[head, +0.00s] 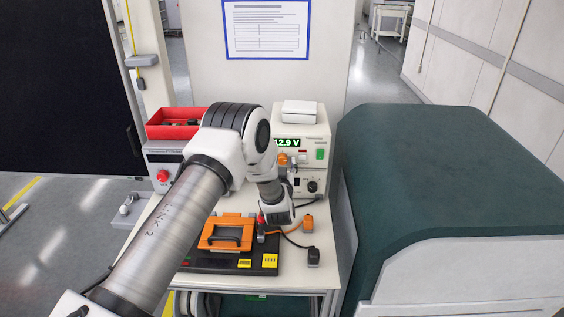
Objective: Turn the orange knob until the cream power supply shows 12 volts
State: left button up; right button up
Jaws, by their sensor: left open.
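The cream power supply (315,145) stands at the back right of the table. Its green display (289,142) reads about 12.9 V, with its left edge partly covered by my left arm. The orange knob (282,159) is just below the display. My left arm comes in from the lower left and bends down over the table. My right gripper is out of view.
A second cream unit with a red button (162,176) stands left, under a red bin (172,122). A black fixture with an orange frame (228,232) lies at the table's front, with cabled orange and black connectors (313,257) beside it. A green-topped machine (440,170) stands right.

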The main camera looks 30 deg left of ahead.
pick_arm(q)
jog(key=shift+s+d+r, duration=0.15)
jog(key=shift+s+r, duration=0.05)
jog(key=shift+c, duration=1.1)
jog(key=shift+r, duration=0.1)
grip_shut()
jog(key=n+b, duration=0.1)
jog(key=b, duration=0.1)
jog(key=n+b, duration=0.1)
jog(key=b, duration=0.1)
jog(key=shift+f+b, duration=0.4)
jog(key=shift+r+n+b, duration=0.15)
jog(key=shift+n+b, duration=0.15)
jog(key=shift+n, duration=0.1)
jog(key=shift+r, duration=0.25)
jog(key=shift+o, duration=1.1)
grip_release()
jog(key=shift+w+f, duration=0.1)
jog(key=shift+f, duration=0.1)
